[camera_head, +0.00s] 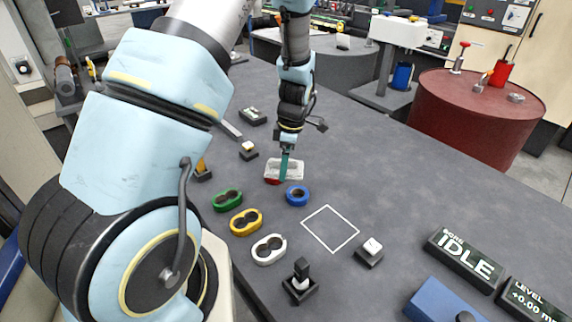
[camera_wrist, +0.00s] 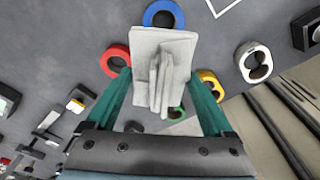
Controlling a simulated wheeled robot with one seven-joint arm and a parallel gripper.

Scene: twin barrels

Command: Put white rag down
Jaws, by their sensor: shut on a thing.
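The white rag (camera_wrist: 160,57) is a pale folded cloth between the teal fingers of my gripper (camera_wrist: 160,95) in the wrist view. My gripper is shut on its raised fold. In the head view the rag (camera_head: 292,170) is low over the grey table (camera_head: 385,200), below my gripper (camera_head: 285,165); I cannot tell whether it touches the table. A red ring (camera_wrist: 116,60) is partly hidden beside the rag; in the head view its edge (camera_head: 271,181) shows under the rag's left end. A white square outline (camera_head: 330,229) is marked on the table to the right.
A blue ring (camera_head: 298,195) lies just in front of the rag. Green (camera_head: 227,200), yellow (camera_head: 246,222) and white (camera_head: 269,249) twin-hole pieces lie at front left. A small block on a base (camera_head: 369,251) and display boxes (camera_head: 464,259) stand right. The square's inside is clear.

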